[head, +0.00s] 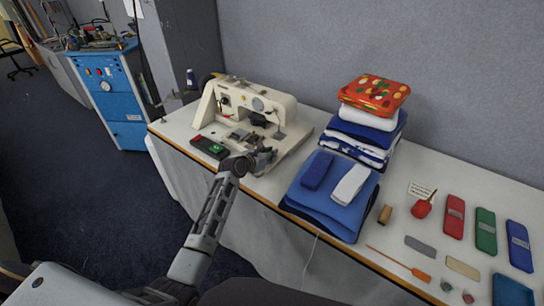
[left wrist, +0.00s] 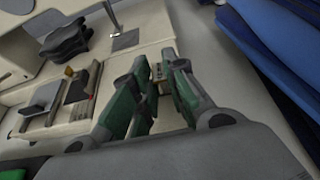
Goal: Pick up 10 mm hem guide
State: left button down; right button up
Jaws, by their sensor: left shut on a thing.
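My left gripper (head: 265,157) is over the front of the sewing machine's bed. In the left wrist view its two green-padded fingers (left wrist: 160,86) are closed on a small brownish metal piece, the hem guide (left wrist: 161,78), seen between the fingertips. Its 10 mm marking is too small to read. In the head view the gripper hides this piece. Whether it touches the machine bed cannot be told. My right gripper is not in view.
The cream sewing machine (head: 265,102) stands close behind the gripper. Small grey and dark parts (left wrist: 78,88) lie on its bed to the left. Folded blue cloth (head: 330,204) is to the right.

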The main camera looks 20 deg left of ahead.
pick_arm(q)
jog(key=shift+r, duration=0.6)
notch_tip(320, 180, up, 4)
jog(key=shift+r+p, duration=0.25)
jog(key=shift+p, duration=0.15)
jog(key=shift+r, duration=2.2)
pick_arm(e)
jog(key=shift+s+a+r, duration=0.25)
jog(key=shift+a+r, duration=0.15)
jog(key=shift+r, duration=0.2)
